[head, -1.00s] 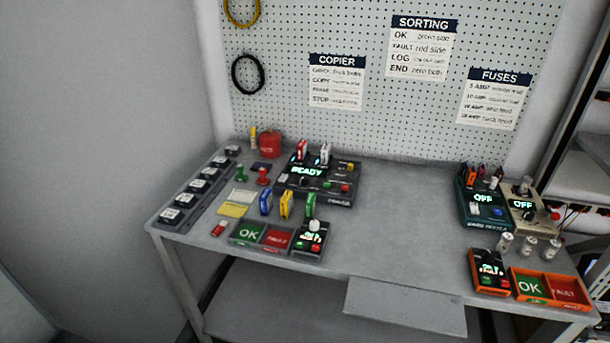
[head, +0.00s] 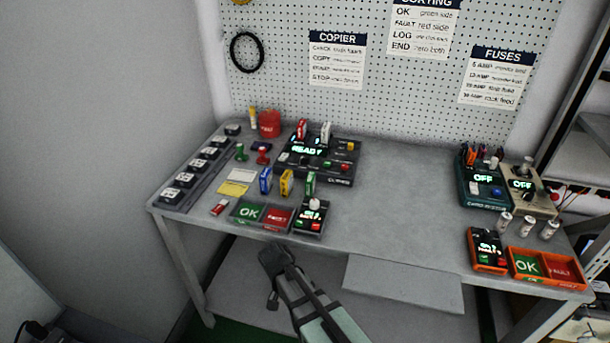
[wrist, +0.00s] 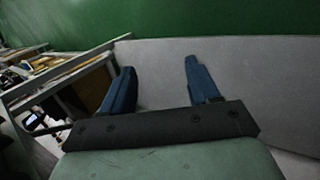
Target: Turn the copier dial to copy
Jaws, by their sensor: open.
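The copier (head: 318,160) is a dark box at the back left of the bench. Its display reads READY, a red and a white upright piece stand in its back, and small knobs and coloured buttons sit on its top. I cannot make out which knob is the dial or how it points. My gripper shows at the bottom of the head view (head: 272,258), in front of and below the bench edge, well away from the copier. In the wrist view its two blue fingers (wrist: 157,85) stand apart with nothing between them.
Blue, yellow and green upright pieces (head: 286,182) stand in front of the copier. An OK/FAULT tray (head: 237,222) and a small counter box (head: 311,217) lie at the front edge. The bench middle (head: 400,200) is clear. Fuse testers (head: 485,187) stand at the right.

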